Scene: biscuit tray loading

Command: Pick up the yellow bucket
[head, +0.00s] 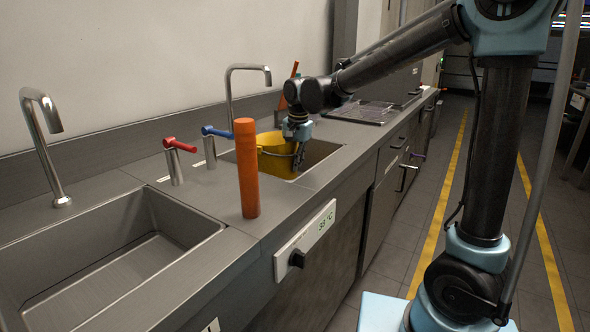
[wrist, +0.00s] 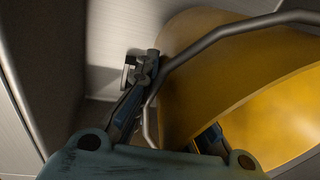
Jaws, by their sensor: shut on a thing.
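The yellow bucket (head: 274,160) sits at the far sink basin in the head view, partly hidden behind my gripper. In the wrist view the yellow bucket (wrist: 215,75) fills the right side, with its grey metal handle (wrist: 215,36) curving across it. My gripper (head: 299,165) reaches down at the bucket's right side. In the wrist view one finger of my gripper (wrist: 170,110) is outside the bucket and the other is by its inner side, so it is shut on the bucket's rim. The bucket's base is hidden.
An orange cylinder (head: 247,168) stands upright on the counter in front of the bucket. A near sink (head: 110,262) is empty. Taps with a red lever (head: 179,146) and a blue lever (head: 216,132) stand behind. A wire rack (head: 364,110) lies farther along.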

